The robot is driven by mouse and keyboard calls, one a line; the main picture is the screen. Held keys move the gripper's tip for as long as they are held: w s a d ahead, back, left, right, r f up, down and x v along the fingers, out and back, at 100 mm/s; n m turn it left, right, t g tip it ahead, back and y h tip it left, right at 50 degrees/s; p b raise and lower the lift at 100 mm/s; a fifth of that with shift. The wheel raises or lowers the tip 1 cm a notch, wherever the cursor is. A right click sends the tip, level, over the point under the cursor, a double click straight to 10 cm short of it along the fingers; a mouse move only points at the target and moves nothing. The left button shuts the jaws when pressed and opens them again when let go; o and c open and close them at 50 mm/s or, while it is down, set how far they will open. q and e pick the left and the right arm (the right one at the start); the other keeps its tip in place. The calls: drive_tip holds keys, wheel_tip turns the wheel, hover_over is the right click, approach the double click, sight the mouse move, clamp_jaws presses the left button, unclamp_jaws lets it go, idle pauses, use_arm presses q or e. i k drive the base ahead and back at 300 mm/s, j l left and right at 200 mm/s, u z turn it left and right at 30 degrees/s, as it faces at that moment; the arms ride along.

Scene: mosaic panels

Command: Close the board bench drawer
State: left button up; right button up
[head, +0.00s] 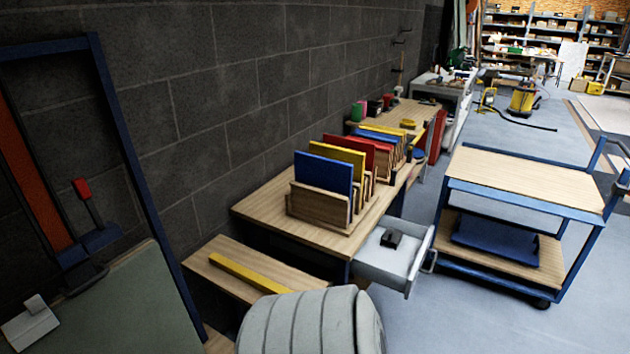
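The board bench (265,212) stands against the dark block wall, with a rack of upright blue, yellow and red boards (323,172) on its wooden top. Its light grey drawer (382,262) is pulled out from the bench front toward the aisle, on the right side. A small black block (390,239) lies inside the drawer. The drawer's handle (430,262) is on its outer front panel, facing right. Neither of my grippers is visible in the head view.
A blue cart (520,180) with wooden shelves stands right of the drawer, with a floor gap between. A grey ribbed rounded object (310,325) fills the bottom foreground. A lower wooden surface (215,262) bears a yellow bar (247,273). Open floor (440,325) lies in front.

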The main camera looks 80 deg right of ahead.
sight(398, 270)
drive_tip(key=z, duration=1.85)
